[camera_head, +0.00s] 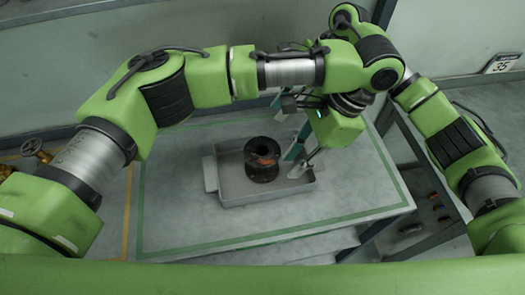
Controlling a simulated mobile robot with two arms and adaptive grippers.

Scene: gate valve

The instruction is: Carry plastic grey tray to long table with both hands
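The grey tray (235,191) lies on the green-lined table, with a dark spool-shaped part (262,160) standing inside it. A pale handle (210,174) sticks out at the tray's left side and is free. My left gripper (302,163) is at the tray's right side, pointing down, with its fingers over or at the right wall. Whether it touches or grips the tray there cannot be told. My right gripper (280,101) is higher up, by the tray's far side and mostly hidden behind my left arm. Its opening cannot be made out.
The table top (175,215) is clear around the tray. Brass valve parts (35,151) sit at the far left. A lower shelf with small items (412,229) shows at the right. A wall with a sign (503,63) stands behind. My two arms cross close together above the table.

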